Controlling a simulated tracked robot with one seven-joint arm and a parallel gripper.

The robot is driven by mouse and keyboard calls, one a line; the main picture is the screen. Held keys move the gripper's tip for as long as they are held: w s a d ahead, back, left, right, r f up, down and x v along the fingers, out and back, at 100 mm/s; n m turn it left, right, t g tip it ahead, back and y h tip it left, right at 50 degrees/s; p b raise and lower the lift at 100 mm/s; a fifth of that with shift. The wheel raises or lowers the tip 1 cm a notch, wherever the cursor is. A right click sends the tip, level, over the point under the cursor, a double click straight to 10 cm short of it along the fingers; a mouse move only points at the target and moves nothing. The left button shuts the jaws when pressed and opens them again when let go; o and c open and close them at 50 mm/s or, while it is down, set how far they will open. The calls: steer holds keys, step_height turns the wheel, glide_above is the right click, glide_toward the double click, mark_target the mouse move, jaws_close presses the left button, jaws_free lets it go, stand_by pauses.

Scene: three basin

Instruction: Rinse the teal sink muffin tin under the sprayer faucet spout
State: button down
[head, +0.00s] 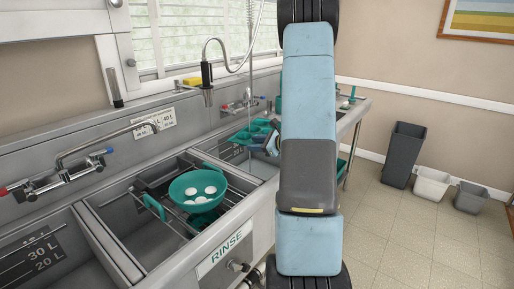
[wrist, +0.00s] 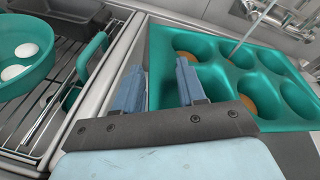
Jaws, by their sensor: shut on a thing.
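The teal muffin tin (head: 254,131) is over the far right basin in the head view. In the wrist view the tin (wrist: 212,47) fills the upper right, tilted in the picture, with brown patches in at least two cups. My gripper (wrist: 188,85) is shut on the tin's near edge; in the head view my gripper (head: 271,145) is partly hidden by my arm. A thin grey line (wrist: 256,29), a spout or a stream, comes down over the tin's cups. A black sprayer head (head: 207,75) hangs on a curved hose, left of the tin.
A teal colander (head: 198,187) with white round things stands on a wire rack (head: 222,180) over the middle basin, left of my gripper. A faucet (head: 110,135) reaches over the left basins. Bins (head: 403,155) stand on the floor at right, where floor is open.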

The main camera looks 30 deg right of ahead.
mark_target(243, 141)
steer(key=shift+w+d+f, duration=0.15)
steer(key=shift+w+d, duration=0.6)
steer(key=shift+w, duration=0.95)
steer(key=shift+w+d+f, duration=0.15)
steer(key=shift+w+d, duration=0.6)
steer(key=shift+w, duration=0.9)
steer(key=shift+w+d+f, duration=0.15)
steer(key=shift+w+d, duration=0.6)
steer(key=shift+w, duration=0.95)
steer(key=shift+s+a, duration=0.1)
steer(key=shift+a, duration=0.45)
steer(key=shift+s+a, duration=1.3)
steer(key=shift+a, duration=0.8)
steer(key=shift+s+a, duration=1.3)
steer(key=shift+a, duration=0.85)
steer(key=shift+s+a, duration=1.3)
steer(key=shift+a, duration=0.8)
steer(key=shift+d, duration=0.1)
steer(key=shift+w+d, duration=0.7)
steer(key=shift+d, duration=0.45)
steer(key=shift+w+d, duration=0.7)
steer(key=shift+d, duration=0.45)
steer(key=shift+w+d, duration=0.7)
steer(key=shift+d, duration=0.45)
